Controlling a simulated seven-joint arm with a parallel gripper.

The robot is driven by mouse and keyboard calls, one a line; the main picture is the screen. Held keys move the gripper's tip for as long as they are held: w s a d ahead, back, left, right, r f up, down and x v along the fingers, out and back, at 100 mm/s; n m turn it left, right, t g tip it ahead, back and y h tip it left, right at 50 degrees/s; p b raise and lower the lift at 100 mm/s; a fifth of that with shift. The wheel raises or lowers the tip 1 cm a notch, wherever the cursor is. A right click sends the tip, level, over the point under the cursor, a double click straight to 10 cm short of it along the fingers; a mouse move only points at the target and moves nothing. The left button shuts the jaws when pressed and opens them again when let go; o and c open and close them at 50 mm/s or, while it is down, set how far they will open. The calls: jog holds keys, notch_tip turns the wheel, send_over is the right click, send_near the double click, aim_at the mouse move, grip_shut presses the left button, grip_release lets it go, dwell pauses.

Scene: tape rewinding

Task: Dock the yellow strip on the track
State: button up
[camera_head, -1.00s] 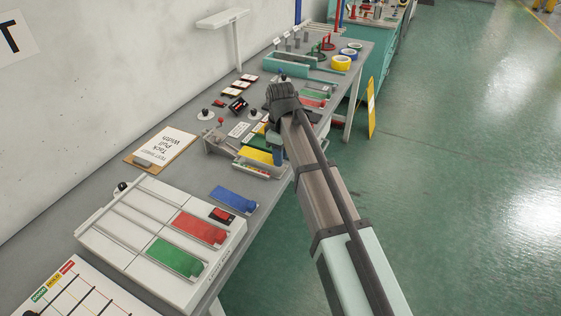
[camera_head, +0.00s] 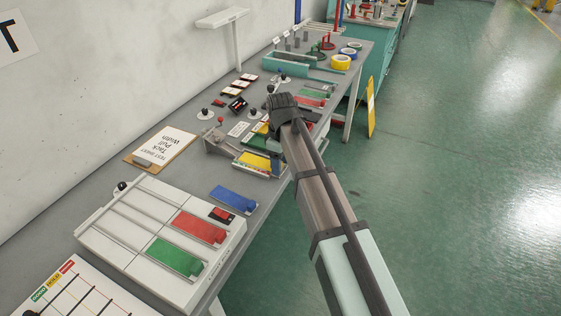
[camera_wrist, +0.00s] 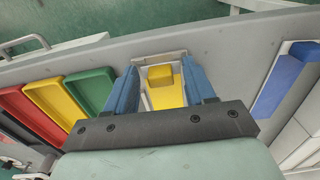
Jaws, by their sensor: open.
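The yellow strip (camera_head: 253,161) lies in a small pale tray (camera_head: 238,164) on the bench, left of my gripper (camera_head: 277,168) in the head view. In the wrist view the strip (camera_wrist: 168,97) with its raised yellow end block (camera_wrist: 161,75) shows between the two blue fingers of my gripper (camera_wrist: 162,66). The fingers are apart, and the strip lies in its tray. Whether either finger touches the strip, I cannot tell.
A grey metal fixture (camera_head: 219,143) stands just behind the tray. A clipboard (camera_head: 160,149) lies behind the board. Red (camera_wrist: 27,117), yellow (camera_wrist: 57,98) and green (camera_wrist: 92,89) trays lie left of my gripper in the wrist view. The bench edge is close by.

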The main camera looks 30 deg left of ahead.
notch_tip(320, 180, up, 12)
jog(key=shift+r, duration=0.15)
dwell(0.7)
jog(key=d+f+m+g, duration=0.1)
jog(key=d+f+m, duration=0.1)
jog(key=d+f, duration=0.65)
jog(key=d+f+m+h, duration=0.15)
jog(key=d+f, duration=0.35)
jog(key=f, duration=0.7)
jog(key=d+f+m+g+y, duration=0.1)
jog(key=d+f+m, duration=0.2)
jog(key=d+f, duration=0.6)
jog(key=s+d+f+m+g, duration=0.1)
jog(key=s+d+f+m, duration=0.1)
jog(key=s+d+f, duration=0.3)
jog(key=s+d+f+m, duration=0.1)
jog(key=d+f, duration=0.3)
jog(key=f, duration=0.3)
jog(key=s+d+f+m+g, duration=0.1)
jog(key=s+d+f+m, duration=0.1)
jog(key=s+d+f, duration=0.3)
jog(key=s+d+f+m+g, duration=0.1)
jog(key=s+d+f+m, duration=0.2)
jog(key=s, duration=0.9)
jog(key=s+d+f+m+g, duration=0.1)
jog(key=s+d+f+m, duration=0.2)
jog(key=s+d+f, duration=0.6)
jog(key=s+f, duration=0.1)
jog(key=s, duration=0.2)
jog(key=shift+g, duration=0.4)
